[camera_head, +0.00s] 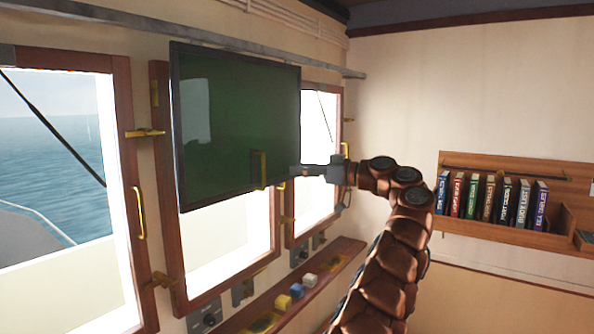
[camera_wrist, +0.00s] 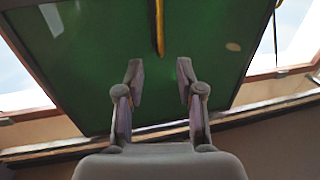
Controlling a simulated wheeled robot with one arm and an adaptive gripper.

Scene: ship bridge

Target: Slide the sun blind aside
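The sun blind (camera_head: 235,125) is a dark green panel in a dark frame, hanging below a grey rail (camera_head: 200,32) and covering most of the middle window. A yellow vertical handle (camera_head: 262,169) sits near its lower right edge. My gripper (camera_head: 295,171) is beside that handle in the head view. In the wrist view the green blind (camera_wrist: 95,60) fills the background. The handle (camera_wrist: 158,28) is ahead of the gap between my fingertips (camera_wrist: 160,82). My fingers are apart with nothing between them. Whether a fingertip touches the blind cannot be told.
Wooden-framed windows with brass latches (camera_head: 145,133) stand either side of the blind. A sill ledge below holds small yellow, blue and white blocks (camera_head: 297,291). A bookshelf (camera_head: 500,240) with several books is on the right wall. The rail extends beyond the blind both ways.

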